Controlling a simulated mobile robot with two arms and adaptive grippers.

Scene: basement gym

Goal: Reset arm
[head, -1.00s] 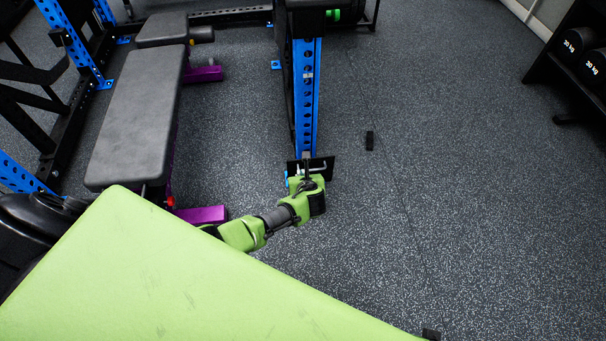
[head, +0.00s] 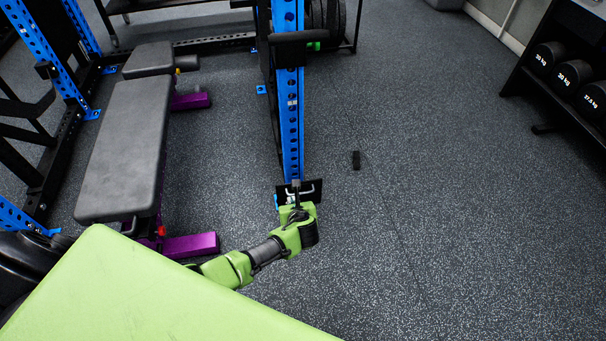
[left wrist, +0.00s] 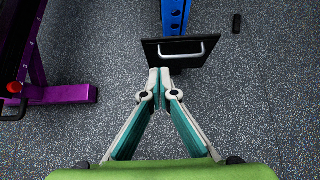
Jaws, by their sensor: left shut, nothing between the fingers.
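My left gripper (head: 296,196) shows at the end of my green and dark arm, low over the floor. In the left wrist view its two pale and teal fingers (left wrist: 160,72) meet at the tips, shut with nothing between them. A black plate (left wrist: 152,53) with a silver handle lies just beyond the fingertips, at the foot of a blue rack upright (head: 291,120). The plate also shows in the head view (head: 314,187), partly behind the gripper. I cannot tell whether the fingertips touch it. My right gripper is in neither view.
A black bench (head: 125,140) with purple feet (head: 190,245) stands left of the arm, inside the blue and black rack. A small black object (head: 356,160) lies on the floor right of the upright. Dumbbells (head: 572,75) sit on a rack at far right. The right floor is mostly clear.

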